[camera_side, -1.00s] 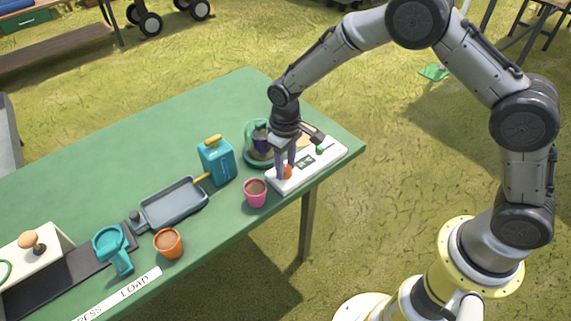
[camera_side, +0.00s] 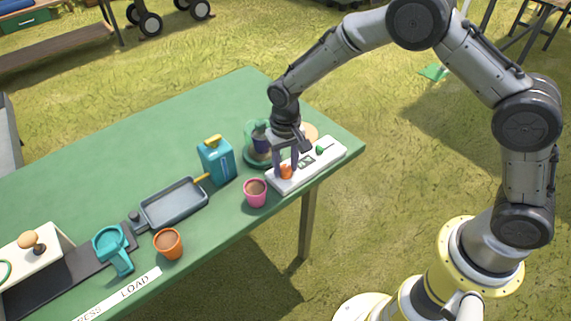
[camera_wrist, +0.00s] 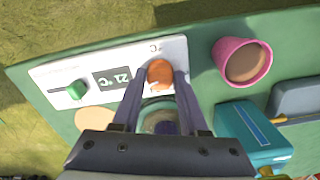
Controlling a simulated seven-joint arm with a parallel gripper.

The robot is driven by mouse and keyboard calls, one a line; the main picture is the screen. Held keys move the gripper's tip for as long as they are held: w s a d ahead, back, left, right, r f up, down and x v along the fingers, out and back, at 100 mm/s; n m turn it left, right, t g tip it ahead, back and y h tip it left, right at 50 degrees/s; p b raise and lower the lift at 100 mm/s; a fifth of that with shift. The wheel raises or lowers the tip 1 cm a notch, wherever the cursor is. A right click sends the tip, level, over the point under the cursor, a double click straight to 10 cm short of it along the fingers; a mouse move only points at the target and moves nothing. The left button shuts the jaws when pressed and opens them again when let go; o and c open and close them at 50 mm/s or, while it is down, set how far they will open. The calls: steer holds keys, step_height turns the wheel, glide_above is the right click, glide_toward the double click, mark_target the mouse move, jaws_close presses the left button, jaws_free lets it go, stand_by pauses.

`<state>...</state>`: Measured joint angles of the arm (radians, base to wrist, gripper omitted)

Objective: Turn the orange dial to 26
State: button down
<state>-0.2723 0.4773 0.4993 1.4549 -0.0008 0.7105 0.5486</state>
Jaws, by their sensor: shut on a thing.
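The orange dial (camera_side: 286,172) sits at the near left end of a white control panel (camera_side: 331,156) on the green table. In the wrist view the orange dial (camera_wrist: 160,73) lies between the two fingertips of my gripper (camera_wrist: 158,80), which is shut on it. My gripper (camera_side: 286,168) points down over the panel in the side view. The panel's display (camera_wrist: 113,79) appears upside down in the wrist view and seems to read 21 °C. A green slider knob (camera_wrist: 77,89) sits at the panel's other end.
A pink pot (camera_side: 255,193) stands just left of the panel. A green round holder (camera_side: 252,152) is close behind my gripper.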

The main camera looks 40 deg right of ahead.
mark_target(286, 168)
steer(key=shift+c, duration=2.2)
jaws_free()
step_height(286, 168, up, 14)
